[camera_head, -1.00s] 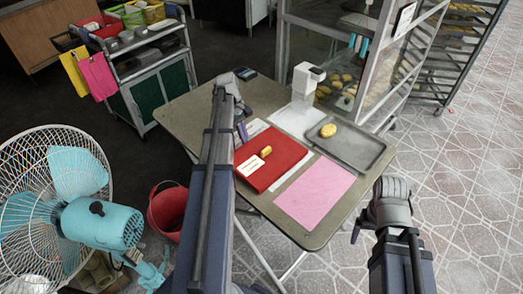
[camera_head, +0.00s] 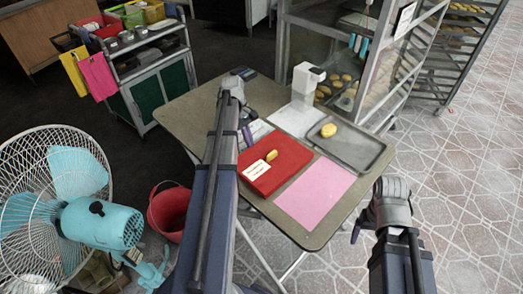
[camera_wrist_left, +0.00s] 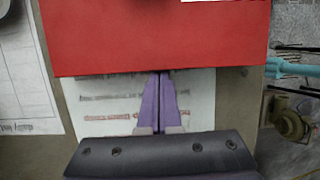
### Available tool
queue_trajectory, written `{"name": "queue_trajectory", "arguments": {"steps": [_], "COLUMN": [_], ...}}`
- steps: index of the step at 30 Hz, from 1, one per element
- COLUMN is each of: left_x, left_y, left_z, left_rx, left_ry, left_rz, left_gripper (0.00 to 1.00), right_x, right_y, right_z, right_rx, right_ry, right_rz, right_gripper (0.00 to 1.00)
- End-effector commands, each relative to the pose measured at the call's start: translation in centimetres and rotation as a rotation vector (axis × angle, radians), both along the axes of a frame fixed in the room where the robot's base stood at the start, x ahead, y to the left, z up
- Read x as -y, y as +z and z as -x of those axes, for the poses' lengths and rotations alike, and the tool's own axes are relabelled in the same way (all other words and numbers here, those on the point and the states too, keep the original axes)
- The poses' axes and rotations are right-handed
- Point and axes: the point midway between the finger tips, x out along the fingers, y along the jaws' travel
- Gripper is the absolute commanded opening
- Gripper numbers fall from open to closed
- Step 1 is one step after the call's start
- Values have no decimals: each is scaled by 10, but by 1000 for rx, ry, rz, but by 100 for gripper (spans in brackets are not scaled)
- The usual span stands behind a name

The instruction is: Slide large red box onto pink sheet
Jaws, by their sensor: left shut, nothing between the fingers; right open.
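The large red box (camera_head: 283,172) lies flat on the table, with a white label and a small yellow item on top. The pink sheet (camera_head: 315,194) lies just to its right; the box's near right edge is at or close to the sheet's edge, overlap unclear. My left gripper (camera_wrist_left: 158,75) is shut and empty, its purple fingertips at the edge of the red box (camera_wrist_left: 155,38) in the left wrist view, seemingly touching it. In the head view its fingers are mostly hidden by my arm. My right gripper (camera_head: 356,236) is open, beyond the table's right edge, partly hidden.
A grey tray (camera_head: 375,157) with a yellow item lies behind the pink sheet. A white device (camera_head: 305,84) stands at the table's back. A written paper (camera_wrist_left: 105,98) lies under my left fingers. A fan (camera_head: 95,222) and red bucket (camera_head: 168,213) stand left of the table.

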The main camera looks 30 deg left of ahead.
Motion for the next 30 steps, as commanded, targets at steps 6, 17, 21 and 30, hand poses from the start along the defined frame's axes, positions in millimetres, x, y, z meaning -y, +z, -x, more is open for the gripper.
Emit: {"name": "queue_trajectory", "arguments": {"steps": [6, 17, 21, 30], "left_x": [11, 20, 20, 27], "left_y": [0, 0, 0, 0], "left_z": [3, 4, 4, 6], "left_rx": [0, 0, 0, 0], "left_ry": [-1, 0, 0, -1], "left_rz": [1, 0, 0, 0], "left_gripper": [0, 0, 0, 0], "right_x": [0, 0, 0, 0], "right_y": [0, 0, 0, 0], "right_z": [0, 0, 0, 0], "right_rx": [0, 0, 0, 0], "right_ry": [0, 0, 0, 0], "right_rz": [0, 0, 0, 0], "right_gripper": [86, 86, 86, 86]}}
